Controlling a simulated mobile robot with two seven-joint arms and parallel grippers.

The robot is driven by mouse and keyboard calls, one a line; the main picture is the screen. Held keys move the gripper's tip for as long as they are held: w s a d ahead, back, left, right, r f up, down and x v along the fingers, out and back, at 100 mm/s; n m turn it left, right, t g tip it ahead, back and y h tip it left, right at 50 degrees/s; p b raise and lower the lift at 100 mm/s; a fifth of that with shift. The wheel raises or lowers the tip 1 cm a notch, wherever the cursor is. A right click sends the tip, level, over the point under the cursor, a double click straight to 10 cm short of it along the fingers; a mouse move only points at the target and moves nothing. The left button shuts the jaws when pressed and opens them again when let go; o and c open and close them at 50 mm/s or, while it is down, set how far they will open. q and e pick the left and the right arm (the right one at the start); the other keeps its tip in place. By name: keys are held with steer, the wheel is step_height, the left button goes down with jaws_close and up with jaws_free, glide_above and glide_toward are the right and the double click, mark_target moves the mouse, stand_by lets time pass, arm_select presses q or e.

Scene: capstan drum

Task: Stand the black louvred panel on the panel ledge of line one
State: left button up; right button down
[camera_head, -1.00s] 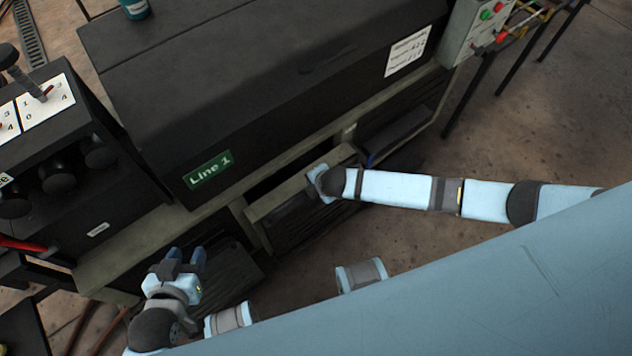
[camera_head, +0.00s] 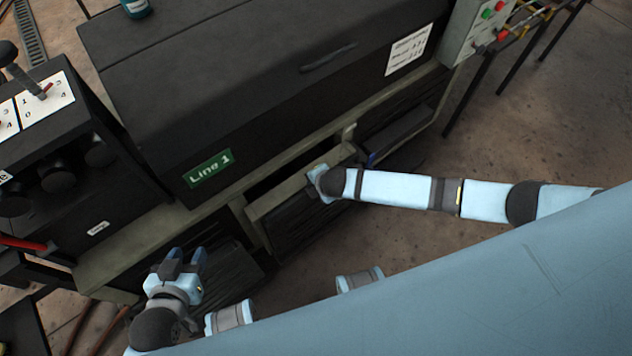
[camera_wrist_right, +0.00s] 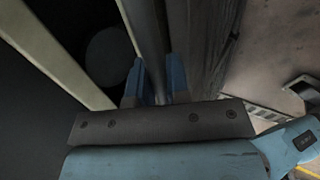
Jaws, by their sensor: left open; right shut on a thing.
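My right gripper (camera_head: 316,184) is shut on the top edge of a dark panel (camera_head: 310,215), which I take to be the black louvred panel. The panel stands roughly upright in front of an opening in the Line 1 machine's lower frame. In the right wrist view, the blue fingertips (camera_wrist_right: 155,82) pinch the panel's narrow grey edge (camera_wrist_right: 148,30). The ledge and the panel's lower edge are hidden, so I cannot tell whether they touch. My left gripper (camera_head: 184,258) is open and empty at the lower left, near another dark slatted panel (camera_head: 232,272).
The black Line 1 housing (camera_head: 270,90), with its green sign (camera_head: 208,168), rises behind the frame. A black control box (camera_head: 60,150) stands at left. A grey button box (camera_head: 478,30) is at upper right. Bare floor (camera_head: 520,140) lies to the right.

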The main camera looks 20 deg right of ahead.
steer(key=shift+w, duration=0.1)
steer(key=c, duration=1)
jaws_free()
steer(key=shift+f, duration=0.1)
steer(key=shift+s+f, duration=0.15)
steer(key=shift+s, duration=0.05)
arm_select(q)
steer(key=r+p, duration=0.1)
steer(key=p, duration=0.2)
steer(key=shift+s+a+r+p, duration=0.1)
steer(key=shift+a+r+p, duration=0.1)
steer(key=shift+p, duration=0.1)
arm_select(e)
steer(key=v, duration=1.4)
steer(key=shift+a, duration=0.15)
